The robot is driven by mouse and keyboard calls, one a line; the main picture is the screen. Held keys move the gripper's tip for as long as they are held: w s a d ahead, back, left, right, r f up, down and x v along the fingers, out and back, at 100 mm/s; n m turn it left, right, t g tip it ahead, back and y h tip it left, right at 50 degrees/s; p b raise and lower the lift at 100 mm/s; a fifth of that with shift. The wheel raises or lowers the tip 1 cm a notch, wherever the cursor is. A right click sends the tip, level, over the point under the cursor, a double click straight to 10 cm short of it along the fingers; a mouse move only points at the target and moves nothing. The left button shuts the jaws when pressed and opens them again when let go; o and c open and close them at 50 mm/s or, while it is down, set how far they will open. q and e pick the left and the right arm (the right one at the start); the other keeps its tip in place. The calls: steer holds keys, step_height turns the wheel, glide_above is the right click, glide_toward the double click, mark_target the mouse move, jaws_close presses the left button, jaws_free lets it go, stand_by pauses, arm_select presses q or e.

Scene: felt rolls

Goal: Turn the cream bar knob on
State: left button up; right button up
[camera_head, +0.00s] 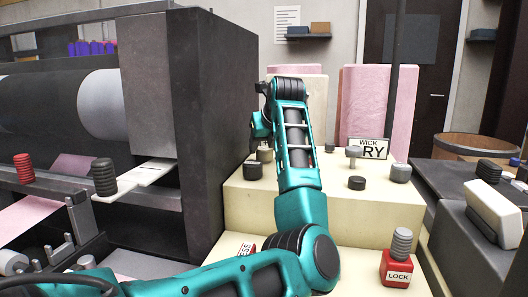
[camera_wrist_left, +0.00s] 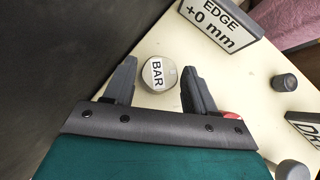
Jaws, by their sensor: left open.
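The bar knob (camera_wrist_left: 159,73) shows in the left wrist view as a round grey-beige disc with a white BAR label across its face. It is on a cream panel (camera_wrist_left: 215,85). My left gripper (camera_wrist_left: 158,78) is open, with one dark finger on each side of the knob and a gap visible on both sides. I cannot tell how far above the knob the fingertips are. In the head view my left arm reaches over the cream console (camera_head: 365,205) to its back left, and the knob cannot be made out clearly there. My right gripper is not in view.
An EDGE +0 mm sign (camera_wrist_left: 222,20) stands beyond the knob. A dark knob (camera_wrist_left: 284,82) is to the right, and a red piece (camera_wrist_left: 231,116) shows by the right finger. A tall dark machine housing (camera_head: 215,130) borders the left. A red LOCK block (camera_head: 398,268) stands front right.

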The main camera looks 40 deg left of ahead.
arm_select(q)
steer(key=shift+x, duration=1.3)
steer(key=shift+c, duration=0.4)
steer(key=c, duration=0.6)
